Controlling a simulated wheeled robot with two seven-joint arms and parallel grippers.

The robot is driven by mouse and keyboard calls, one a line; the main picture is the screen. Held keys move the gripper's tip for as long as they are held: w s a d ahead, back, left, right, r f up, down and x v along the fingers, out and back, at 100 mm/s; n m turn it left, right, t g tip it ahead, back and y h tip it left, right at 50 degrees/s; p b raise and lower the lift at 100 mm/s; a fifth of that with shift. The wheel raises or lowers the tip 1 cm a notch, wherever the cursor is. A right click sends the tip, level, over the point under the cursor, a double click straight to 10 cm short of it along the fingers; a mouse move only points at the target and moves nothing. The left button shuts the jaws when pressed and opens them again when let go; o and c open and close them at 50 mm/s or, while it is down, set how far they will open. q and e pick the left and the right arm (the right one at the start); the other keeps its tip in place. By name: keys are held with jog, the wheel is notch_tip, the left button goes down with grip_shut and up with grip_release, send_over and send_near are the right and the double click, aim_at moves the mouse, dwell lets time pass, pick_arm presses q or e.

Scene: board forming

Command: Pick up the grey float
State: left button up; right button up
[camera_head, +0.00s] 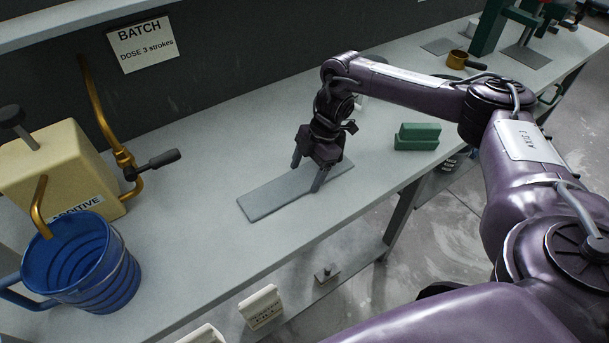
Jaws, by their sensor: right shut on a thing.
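The grey float (272,200) is a long flat grey slab, lying or just above the worktop near its front edge. I cannot tell whether it touches the surface. My right gripper (307,174) points down over it, one finger at each long side, and is shut on it. The gripper body and fingers hide part of its middle and right half. My left gripper is not in view.
A blue ribbed bucket (100,275) and a cream additive container (65,170) with a brass pipe (110,130) and dark lever stand at the left. A green block (417,137) sits right of the gripper. The worktop (205,210) is clear around the float.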

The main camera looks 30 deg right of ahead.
jog(key=shift+w+r, duration=0.1)
jog(key=shift+c, duration=1.2)
